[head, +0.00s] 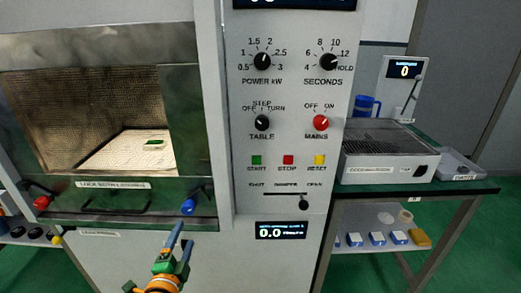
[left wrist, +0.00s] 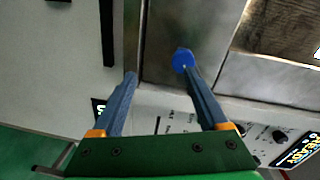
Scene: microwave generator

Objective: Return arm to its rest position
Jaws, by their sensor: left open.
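My left gripper (head: 183,234) is in front of the lower part of the microwave generator's door, just below a blue latch handle (head: 188,206). Its two blue fingers stand apart with nothing between them. In the left wrist view the open gripper (left wrist: 157,72) has the round blue handle end (left wrist: 183,60) by the tip of its right finger; I cannot tell whether they touch. A red latch handle (head: 42,202) is at the door's lower left. The door (head: 70,194) looks closed, with a small green item (head: 154,142) seen through its mesh window. My right gripper is not seen.
The control panel (head: 290,120) with knobs and buttons is right of the door. A side table (head: 465,190) at the right holds a grey bench unit (head: 388,164), a blue mug (head: 367,105) and a white tray (head: 460,165). Green floor shows at the lower right.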

